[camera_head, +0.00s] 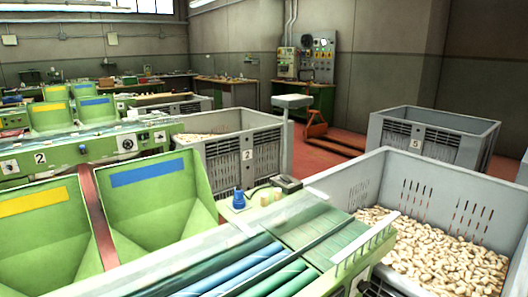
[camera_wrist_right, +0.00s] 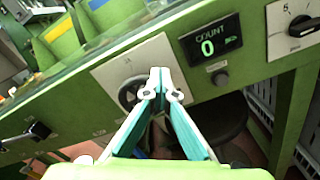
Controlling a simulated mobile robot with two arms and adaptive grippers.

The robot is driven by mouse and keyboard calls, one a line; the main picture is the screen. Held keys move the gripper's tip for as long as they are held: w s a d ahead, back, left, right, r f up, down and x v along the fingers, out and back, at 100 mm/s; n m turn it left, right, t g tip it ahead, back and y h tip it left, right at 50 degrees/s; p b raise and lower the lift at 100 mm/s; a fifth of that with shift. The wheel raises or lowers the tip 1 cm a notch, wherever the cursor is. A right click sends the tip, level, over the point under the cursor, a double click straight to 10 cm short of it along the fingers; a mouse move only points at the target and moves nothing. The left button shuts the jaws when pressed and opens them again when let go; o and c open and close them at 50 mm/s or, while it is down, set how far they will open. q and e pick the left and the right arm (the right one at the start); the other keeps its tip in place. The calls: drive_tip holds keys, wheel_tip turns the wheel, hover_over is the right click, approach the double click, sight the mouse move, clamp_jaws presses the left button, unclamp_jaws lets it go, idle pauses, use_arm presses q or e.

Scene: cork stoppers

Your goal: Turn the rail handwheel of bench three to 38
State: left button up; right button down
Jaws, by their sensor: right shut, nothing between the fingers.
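In the right wrist view a dark round handwheel (camera_wrist_right: 127,94) sits on a pale square plate (camera_wrist_right: 112,72) on a green bench front. My right gripper (camera_wrist_right: 160,82) is shut and empty, with its fingertips in front of the plate at the wheel's right side. The fingers hide part of the wheel, and I cannot tell whether they touch it. Any scale reading on the plate is too small to read. A counter display (camera_wrist_right: 209,46) marked COUNT, right of the plate, shows 0. Neither gripper shows in the head view.
A black selector knob (camera_wrist_right: 300,27) is at the upper right of the bench front, a dark switch (camera_wrist_right: 39,130) at the lower left. In the head view, bench two (camera_head: 75,153) stands behind green hoppers (camera_head: 150,200). A grey crate (camera_head: 345,185) of corks stands at right.

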drive_tip(key=b+v, duration=0.1)
drive_tip(key=v, duration=0.5)
drive_tip(key=shift+w+d+r, duration=0.15)
drive_tip(key=shift+r, duration=0.05)
